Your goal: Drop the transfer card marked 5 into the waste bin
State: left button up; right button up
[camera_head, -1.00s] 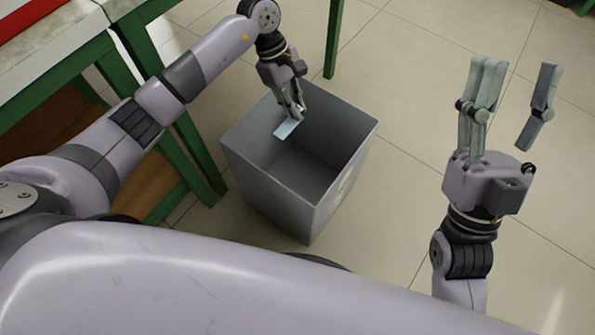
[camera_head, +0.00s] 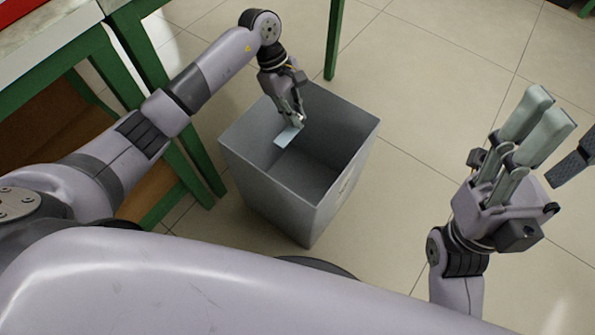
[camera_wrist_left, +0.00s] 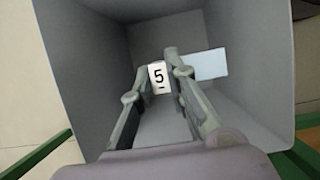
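The waste bin (camera_head: 262,190) is a grey open-topped box on the floor. My left gripper (camera_head: 295,121) is over the bin's opening, its fingers pointing down into it. It is shut on the pale blue transfer card (camera_head: 286,136), which hangs at the fingertips inside the bin's outline. In the left wrist view a white patch with a black 5 (camera_wrist_left: 158,77) shows between the fingers (camera_wrist_left: 159,68), and the pale blue part (camera_wrist_left: 210,64) sticks out to the right. The bin's inner walls surround it. My right gripper (camera_head: 560,130) is open and empty, off to the right.
A green-framed table (camera_head: 110,62) stands left of the bin, under my left arm. Another green leg (camera_head: 334,40) stands behind the bin. The tiled floor (camera_head: 430,120) between the bin and my right gripper is clear.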

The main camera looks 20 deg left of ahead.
pick_arm(q)
jog(key=o, duration=0.5)
jog(key=shift+o, duration=0.2)
jog(key=v, duration=1.2)
jog(key=shift+d, duration=0.1)
